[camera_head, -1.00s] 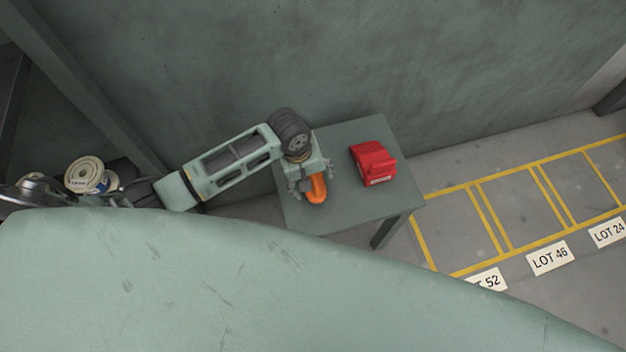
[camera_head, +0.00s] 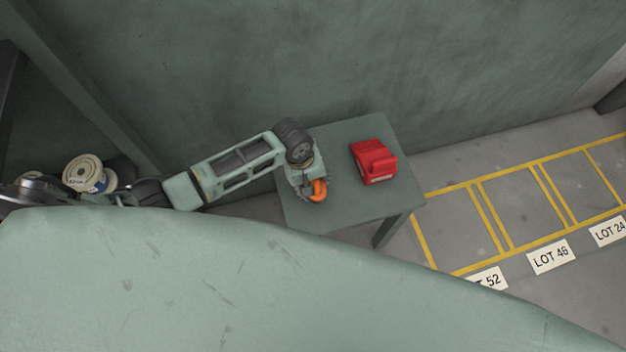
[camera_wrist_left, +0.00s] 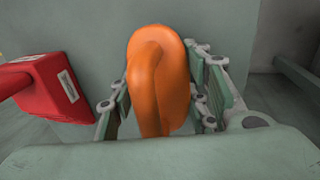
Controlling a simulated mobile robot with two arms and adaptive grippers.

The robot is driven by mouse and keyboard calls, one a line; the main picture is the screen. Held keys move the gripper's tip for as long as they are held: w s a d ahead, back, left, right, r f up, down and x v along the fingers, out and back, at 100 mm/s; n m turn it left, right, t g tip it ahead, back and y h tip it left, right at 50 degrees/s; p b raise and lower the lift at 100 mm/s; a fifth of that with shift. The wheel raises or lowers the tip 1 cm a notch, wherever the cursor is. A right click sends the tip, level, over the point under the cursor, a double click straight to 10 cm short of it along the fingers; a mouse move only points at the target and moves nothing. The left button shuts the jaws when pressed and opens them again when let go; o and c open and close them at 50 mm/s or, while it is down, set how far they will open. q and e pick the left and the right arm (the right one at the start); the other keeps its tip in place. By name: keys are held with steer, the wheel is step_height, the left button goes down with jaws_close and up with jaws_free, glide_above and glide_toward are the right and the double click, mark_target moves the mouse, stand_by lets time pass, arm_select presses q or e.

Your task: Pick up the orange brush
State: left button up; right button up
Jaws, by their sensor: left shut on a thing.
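The orange brush (camera_head: 319,190) is at the near left part of the small green table (camera_head: 350,210), mostly covered by my left gripper in the head view. In the left wrist view the brush (camera_wrist_left: 158,80) stands large between the fingers. My left gripper (camera_head: 312,193) is shut on it, with a finger on each side, as the left wrist view also shows (camera_wrist_left: 160,105). I cannot tell whether the brush still touches the table. My right gripper is not in view.
A red object (camera_head: 373,162) stands on the table to the right of the brush. A green wall rises behind the table. Cream spools (camera_head: 84,173) are at the far left. Yellow-marked floor lots (camera_head: 520,215) lie open at right.

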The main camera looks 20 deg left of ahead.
arm_select(q)
steer(key=c, duration=0.4)
steer(key=shift+r, duration=0.1)
step_height(320, 180, up, 10)
steer(key=shift+f+p, duration=0.1)
steer(key=shift+p, duration=0.6)
steer(key=o, duration=0.7)
steer(key=shift+c, duration=0.2)
steer(key=c, duration=0.4)
